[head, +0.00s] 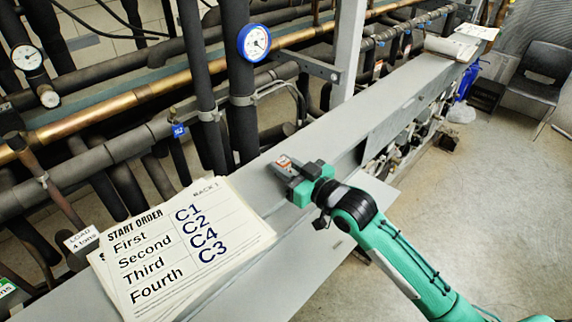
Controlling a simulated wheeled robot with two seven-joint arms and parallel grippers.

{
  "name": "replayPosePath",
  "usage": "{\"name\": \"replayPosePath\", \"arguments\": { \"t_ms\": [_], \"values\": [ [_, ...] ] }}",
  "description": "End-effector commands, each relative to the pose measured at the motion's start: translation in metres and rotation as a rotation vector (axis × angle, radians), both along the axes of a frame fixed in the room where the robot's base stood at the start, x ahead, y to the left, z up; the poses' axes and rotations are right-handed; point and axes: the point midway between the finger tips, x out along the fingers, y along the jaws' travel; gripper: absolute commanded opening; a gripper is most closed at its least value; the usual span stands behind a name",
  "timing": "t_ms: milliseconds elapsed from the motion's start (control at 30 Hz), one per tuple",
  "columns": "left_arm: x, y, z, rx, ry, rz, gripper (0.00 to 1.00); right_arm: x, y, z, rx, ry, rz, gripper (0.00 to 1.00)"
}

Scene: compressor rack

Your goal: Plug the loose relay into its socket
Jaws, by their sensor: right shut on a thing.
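My right arm comes in from the lower right, and its teal and grey right gripper (285,164) is over the long grey beam, beside the start-order sheets. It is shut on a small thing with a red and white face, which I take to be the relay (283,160). The fingers hide most of it. I cannot tell whether it touches the beam. I cannot make out a relay socket. My left gripper is not in view.
A stack of start-order sheets (180,250) lies on the grey beam (330,135) to the left of the gripper. Behind run dark and copper pipes (120,102) with a blue gauge (254,42). More papers (450,46) lie at the far end. A black chair (540,72) stands at the right.

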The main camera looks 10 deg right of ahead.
Motion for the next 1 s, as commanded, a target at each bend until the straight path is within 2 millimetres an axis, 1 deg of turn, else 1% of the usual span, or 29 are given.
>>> {"name": "replayPosePath", "arguments": {
  "t_ms": [800,833,933,1000],
  "values": [
    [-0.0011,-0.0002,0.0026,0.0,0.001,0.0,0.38,-0.0011,-0.0007,-0.0029,-0.001,0.001,0.0,0.02],
    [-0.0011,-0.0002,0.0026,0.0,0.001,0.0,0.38,-0.0011,-0.0007,-0.0028,0.0,0.0,0.0,0.3],
    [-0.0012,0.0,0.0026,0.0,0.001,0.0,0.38,-0.0011,-0.0007,-0.0028,0.0,0.0,0.0,0.5],
    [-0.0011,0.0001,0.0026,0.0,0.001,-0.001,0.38,-0.0011,-0.0006,-0.0027,0.0,0.0,0.0,0.5]
  ]
}}
